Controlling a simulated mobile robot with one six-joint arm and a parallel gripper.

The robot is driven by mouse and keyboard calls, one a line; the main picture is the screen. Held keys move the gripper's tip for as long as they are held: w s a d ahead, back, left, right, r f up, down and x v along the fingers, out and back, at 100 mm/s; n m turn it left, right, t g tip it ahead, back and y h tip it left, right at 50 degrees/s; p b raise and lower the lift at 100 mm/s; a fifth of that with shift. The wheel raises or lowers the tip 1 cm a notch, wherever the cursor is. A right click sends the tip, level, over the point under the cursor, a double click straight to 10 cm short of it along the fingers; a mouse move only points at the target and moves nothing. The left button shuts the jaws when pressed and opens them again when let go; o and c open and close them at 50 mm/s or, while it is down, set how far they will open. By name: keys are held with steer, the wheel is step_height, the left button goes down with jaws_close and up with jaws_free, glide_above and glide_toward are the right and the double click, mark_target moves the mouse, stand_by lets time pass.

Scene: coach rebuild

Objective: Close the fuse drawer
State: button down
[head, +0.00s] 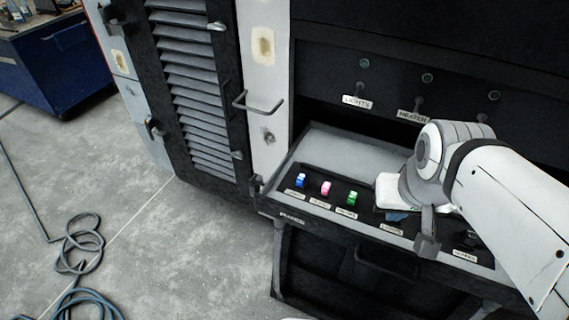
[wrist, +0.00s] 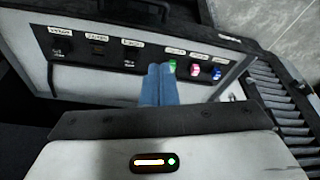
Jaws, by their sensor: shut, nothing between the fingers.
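The fuse drawer (head: 350,150) is pulled out of the dark panel, its top showing a row of labelled slots. A blue fuse (head: 300,181), a pink fuse (head: 326,188) and a green fuse (head: 352,198) stand at its left end. The drawer also shows in the wrist view (wrist: 110,85), with the fuses at the right. My gripper (head: 397,216) is over the drawer, right of the green fuse, partly hidden by my arm. In the wrist view its blue fingers (wrist: 158,84) are together and empty, beside the green fuse (wrist: 173,64). I cannot tell whether they touch the drawer.
A panel with switches labelled lights (head: 357,102) and heater (head: 412,115) is above the drawer. A louvred door (head: 195,85) and a bar handle (head: 258,104) are at the left. A hose (head: 80,245) lies on the floor; a blue cabinet (head: 60,65) stands far left.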

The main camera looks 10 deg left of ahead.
steer(key=shift+s, duration=0.15)
steer(key=n+h+b, duration=0.1)
steer(key=n+b, duration=0.9)
steer(key=n, duration=2.2)
glide_toward(278, 214)
steer(key=s+f, duration=0.3)
steer(key=f, duration=0.3)
steer(key=shift+g, duration=0.4)
steer(key=shift+w+d+f+p, duration=0.15)
steer(key=shift+w+d, duration=0.25)
steer(key=shift+w, duration=0.55)
steer(key=shift+w+d+r+p, duration=0.15)
steer(key=shift+w+d, duration=0.25)
steer(key=shift+w, duration=0.5)
steer(key=shift+a, duration=0.15)
